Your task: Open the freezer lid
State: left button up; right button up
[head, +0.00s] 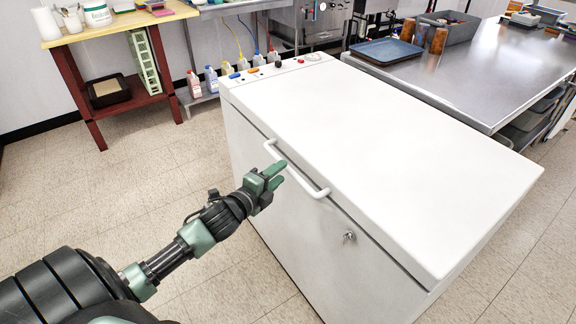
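The white chest freezer (270,240) stands in the middle of the head view. Its lid (390,150) lies flat and closed on the body. A white bar handle (305,184) runs along the lid's front edge. My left gripper (283,172) is at the handle's middle, with its green fingers pointing at the bar. The two fingertips show a small gap between them. Whether the bar lies between the fingers or just beyond them cannot be told. My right gripper is not in view.
A keyhole lock (349,236) is on the freezer front. A steel table (480,75) with a blue tray (386,51) stands behind right. A red-legged wooden table (120,24) is at back left. Floor at left is clear.

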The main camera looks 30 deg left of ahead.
pick_arm(q)
jog(key=w, duration=0.2)
jog(key=w+f, duration=0.1)
jog(key=w, duration=0.1)
jog(key=shift+w, duration=0.4)
jog(key=shift+a+f, duration=0.1)
grip_shut()
dwell(1.0)
